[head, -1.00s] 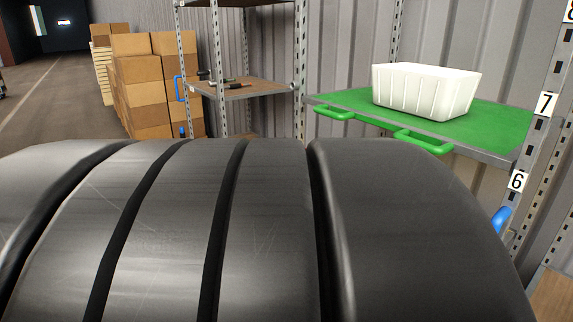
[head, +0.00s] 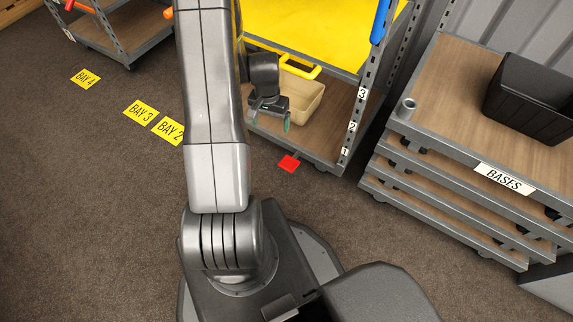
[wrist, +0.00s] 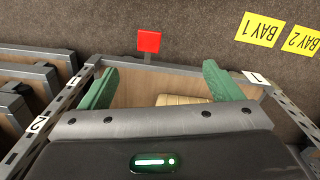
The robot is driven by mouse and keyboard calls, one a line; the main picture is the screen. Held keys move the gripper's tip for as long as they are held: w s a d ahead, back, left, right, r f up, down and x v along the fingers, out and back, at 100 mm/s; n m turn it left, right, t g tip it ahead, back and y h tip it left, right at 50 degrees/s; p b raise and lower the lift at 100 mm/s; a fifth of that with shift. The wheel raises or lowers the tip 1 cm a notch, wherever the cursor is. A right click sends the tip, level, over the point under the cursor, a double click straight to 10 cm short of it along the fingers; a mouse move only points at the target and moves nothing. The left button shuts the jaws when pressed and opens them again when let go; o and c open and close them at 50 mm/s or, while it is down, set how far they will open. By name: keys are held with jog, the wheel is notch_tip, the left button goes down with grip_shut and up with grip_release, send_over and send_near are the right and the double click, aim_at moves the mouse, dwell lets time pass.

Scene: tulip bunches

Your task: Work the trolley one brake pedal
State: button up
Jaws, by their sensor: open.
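A red brake pedal (head: 289,163) sticks out low from the front edge of a trolley with a yellow upper deck (head: 300,28) and a wooden lower deck (head: 322,139). In the wrist view the pedal (wrist: 149,42) shows beyond my fingertips, apart from them, on a short grey stem. My gripper (head: 270,118) is open and empty, with green fingers, above the lower deck's front part. A beige bin (head: 302,100) stands on the lower deck, partly hidden by my gripper.
A stack of trolley bases (head: 440,180) marked BASES stands at the right, with a black bin (head: 530,100) on top. Yellow floor labels, such as BAY 3 (head: 141,113), lie to the left. Another trolley (head: 125,35) stands at the upper left. The carpet between is clear.

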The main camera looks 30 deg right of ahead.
aim_at(287, 166)
jog(key=d+f+m+b, duration=0.1)
jog(key=d+f+b, duration=0.1)
jog(key=f, duration=0.8)
jog(key=d+f+b, duration=0.2)
jog(key=f, duration=0.8)
jog(key=d+f+m+b, duration=0.1)
jog(key=d+f+b, duration=0.1)
jog(key=f, duration=0.8)
jog(key=shift+w+f+m, duration=0.15)
jog(key=shift+w+m, duration=0.05)
jog(key=shift+m, duration=0.1)
